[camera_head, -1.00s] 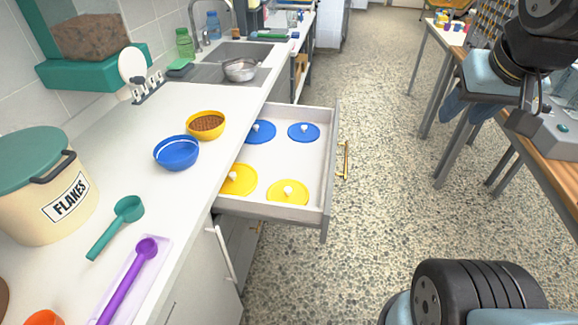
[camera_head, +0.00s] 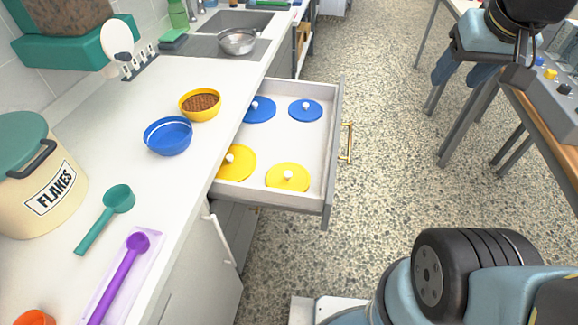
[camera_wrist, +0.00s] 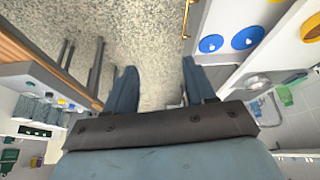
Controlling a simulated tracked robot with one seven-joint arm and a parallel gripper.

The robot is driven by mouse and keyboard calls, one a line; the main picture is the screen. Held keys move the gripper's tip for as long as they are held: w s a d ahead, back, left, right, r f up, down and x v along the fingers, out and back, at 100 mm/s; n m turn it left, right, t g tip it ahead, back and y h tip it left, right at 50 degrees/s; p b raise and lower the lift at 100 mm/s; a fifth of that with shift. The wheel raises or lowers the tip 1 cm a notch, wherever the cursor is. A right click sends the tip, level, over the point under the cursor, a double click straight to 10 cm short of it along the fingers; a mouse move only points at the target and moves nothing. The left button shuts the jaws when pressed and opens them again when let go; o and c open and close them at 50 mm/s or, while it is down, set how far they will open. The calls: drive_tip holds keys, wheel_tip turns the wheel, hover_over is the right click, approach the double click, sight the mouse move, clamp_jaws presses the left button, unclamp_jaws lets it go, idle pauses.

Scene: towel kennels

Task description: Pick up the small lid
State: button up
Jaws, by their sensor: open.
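Several round lids with white knobs lie flat in an open drawer (camera_head: 285,196). At the far end are a blue lid at left (camera_head: 260,113) and a slightly smaller-looking blue lid at right (camera_head: 306,114). At the near end are a yellow lid at left (camera_head: 238,167) and a smaller-looking yellow lid at right (camera_head: 286,184). My gripper (camera_head: 461,80) is open and empty, to the right of the drawer and well apart from it. In the wrist view, its fingers (camera_wrist: 157,78) spread over bare floor; both blue lids (camera_wrist: 211,44) and part of a yellow lid (camera_wrist: 312,30) show at upper right.
The counter (camera_head: 195,145) holds a blue bowl (camera_head: 168,138), a yellow bowl of brown pieces (camera_head: 200,106), a green scoop (camera_head: 117,200), a purple scoop (camera_head: 124,275) and a flakes bin (camera_head: 35,190). A table (camera_head: 545,125) stands at right. Speckled floor between is clear.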

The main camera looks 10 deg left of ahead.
drive_tip(key=w+a+f+n+g, duration=0.2)
drive_tip(key=w+a+f, duration=0.3)
drive_tip(key=w+a, duration=0.15)
drive_tip(key=n+g, duration=0.3)
drive_tip(key=n, duration=0.2)
hover_over(288, 173)
wheel_tip(288, 173, down, 20)
wheel_tip(288, 173, down, 8)
drive_tip(key=shift+s+d+r, duration=0.1)
drive_tip(key=shift+d, duration=0.05)
drive_tip(key=shift+f, duration=2.5)
drive_tip(key=shift+c, duration=0.4)
clamp_jaws()
